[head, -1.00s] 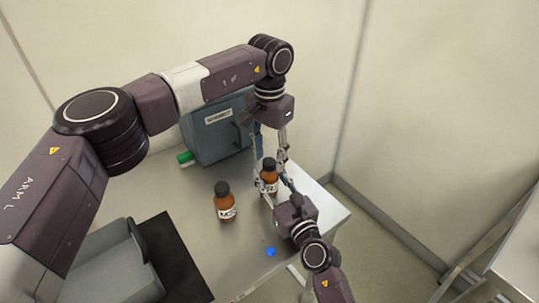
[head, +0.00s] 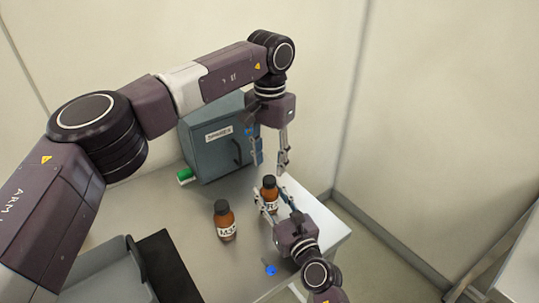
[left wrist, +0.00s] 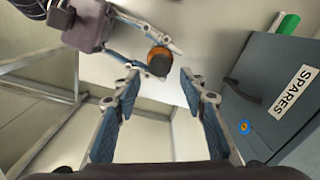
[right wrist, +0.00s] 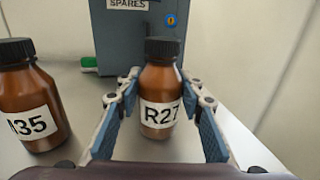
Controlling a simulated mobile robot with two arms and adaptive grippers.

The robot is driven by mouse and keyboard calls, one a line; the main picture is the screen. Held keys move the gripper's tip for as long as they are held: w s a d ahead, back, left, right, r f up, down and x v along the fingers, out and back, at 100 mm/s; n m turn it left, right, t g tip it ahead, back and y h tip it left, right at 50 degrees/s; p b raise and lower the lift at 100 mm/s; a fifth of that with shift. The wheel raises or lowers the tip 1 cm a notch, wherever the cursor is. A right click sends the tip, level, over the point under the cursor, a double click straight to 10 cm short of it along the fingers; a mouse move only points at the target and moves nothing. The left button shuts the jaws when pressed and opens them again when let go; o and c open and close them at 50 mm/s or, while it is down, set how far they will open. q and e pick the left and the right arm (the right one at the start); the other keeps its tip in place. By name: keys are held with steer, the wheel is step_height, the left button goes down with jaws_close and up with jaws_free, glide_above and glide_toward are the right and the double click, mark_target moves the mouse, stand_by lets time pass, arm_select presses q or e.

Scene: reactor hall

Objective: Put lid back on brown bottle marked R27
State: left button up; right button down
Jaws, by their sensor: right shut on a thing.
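The brown bottle marked R27 (right wrist: 160,92) stands upright on the table, its black lid (right wrist: 162,49) on its neck. The bottle also shows in the head view (head: 269,196). My right gripper (head: 271,200) is shut on the bottle's body from the near side, below the lid. My left gripper (head: 270,166) is open and empty above the bottle, its fingers pointing down and apart from the lid. In the left wrist view the black lid (left wrist: 159,63) shows from above, just past the open fingertips. I cannot tell how tightly the lid sits.
A second brown bottle (right wrist: 32,105), its label ending in 35, stands left of R27 with a black lid. A grey SPARES cabinet (head: 218,150) stands behind, a green item (head: 184,175) beside it. A grey tray (head: 95,275) and black mat (head: 172,270) lie front left. The table's right edge is close.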

arm_select(q)
steer(key=n, duration=0.4)
steer(key=shift+r+n, duration=0.2)
steer(key=shift+n, duration=0.2)
steer(key=n, duration=0.5)
steer(key=shift+r, duration=0.2)
steer(key=n, duration=0.5)
steer(key=shift+r+n, duration=0.25)
steer(key=shift+n, duration=0.15)
steer(key=n, duration=0.5)
steer(key=shift+r, duration=0.2)
steer(key=n, duration=0.5)
steer(key=shift+r+n, duration=0.2)
steer(key=shift+n, duration=0.1)
steer(key=n, duration=0.5)
steer(key=shift+r, duration=0.2)
steer(key=n, duration=0.5)
steer(key=shift+r+n, duration=0.2)
steer(key=shift+n, duration=0.1)
steer(key=n, duration=0.4)
steer(key=shift+r, duration=0.15)
